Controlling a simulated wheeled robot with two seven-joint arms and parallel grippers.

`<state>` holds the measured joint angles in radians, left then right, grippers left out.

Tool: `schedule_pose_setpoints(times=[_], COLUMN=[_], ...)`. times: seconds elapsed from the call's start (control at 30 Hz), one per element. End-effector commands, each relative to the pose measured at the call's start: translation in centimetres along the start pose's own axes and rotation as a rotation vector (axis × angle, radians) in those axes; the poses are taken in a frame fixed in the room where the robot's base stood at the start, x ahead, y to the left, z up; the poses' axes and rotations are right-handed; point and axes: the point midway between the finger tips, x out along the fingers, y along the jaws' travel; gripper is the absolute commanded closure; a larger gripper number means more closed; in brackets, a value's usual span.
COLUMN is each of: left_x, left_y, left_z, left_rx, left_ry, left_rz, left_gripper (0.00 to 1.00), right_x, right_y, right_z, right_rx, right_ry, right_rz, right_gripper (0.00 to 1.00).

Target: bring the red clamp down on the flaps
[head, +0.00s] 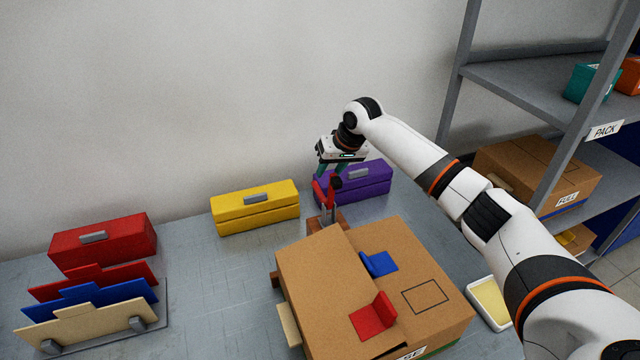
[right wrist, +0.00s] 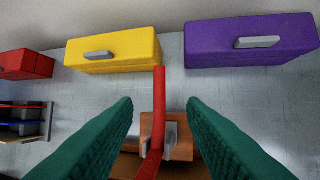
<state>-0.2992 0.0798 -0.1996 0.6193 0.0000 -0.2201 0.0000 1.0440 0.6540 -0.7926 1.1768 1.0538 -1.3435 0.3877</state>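The red clamp (head: 319,193) stands behind the cardboard box on a brown block, its red lever raised. It also shows in the right wrist view (right wrist: 159,100), with its grey bracket on the block. My right gripper (head: 332,180) is above the clamp. In the right wrist view its green fingers (right wrist: 160,108) are apart, one on each side of the lever, with visible gaps. The box's flaps (head: 318,268) lie folded over its top, with a red tab (head: 373,317) and a blue tab (head: 379,263) on them. My left gripper is out of view.
A yellow toolbox (head: 255,208), a purple one (head: 362,182) and a red one (head: 103,242) stand along the wall. A file rack (head: 90,308) is at left. A shallow tray (head: 490,302) lies right of the box, near a grey shelf (head: 530,95).

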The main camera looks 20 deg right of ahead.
Motion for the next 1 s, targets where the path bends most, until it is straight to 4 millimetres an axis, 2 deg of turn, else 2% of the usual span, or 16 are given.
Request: schedule_pose_setpoints(times=[0.2,0.4,0.6,0.83,0.87,1.0], left_x=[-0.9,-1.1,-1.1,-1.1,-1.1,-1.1], left_y=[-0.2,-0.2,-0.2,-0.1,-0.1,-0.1], left_z=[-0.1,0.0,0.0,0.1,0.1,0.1], left_rx=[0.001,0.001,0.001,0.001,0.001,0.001], left_ry=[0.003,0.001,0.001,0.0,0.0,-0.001], left_rz=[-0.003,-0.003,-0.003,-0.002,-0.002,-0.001], left_gripper=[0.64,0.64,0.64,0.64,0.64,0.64], right_x=[4.5,7.1,8.0,8.1,8.1,8.0], right_y=[0.1,0.0,0.0,0.0,0.0,0.0], right_z=[0.0,0.0,0.0,0.0,0.0,0.0], right_rx=[0.001,0.001,-0.001,-0.001,-0.001,-0.001], right_ry=[0.004,0.001,0.0,0.0,0.0,0.0], right_rz=[0.0,-0.001,-0.001,-0.001,-0.001,-0.001], right_gripper=[0.62,0.62,0.62,0.62,0.64,0.87])
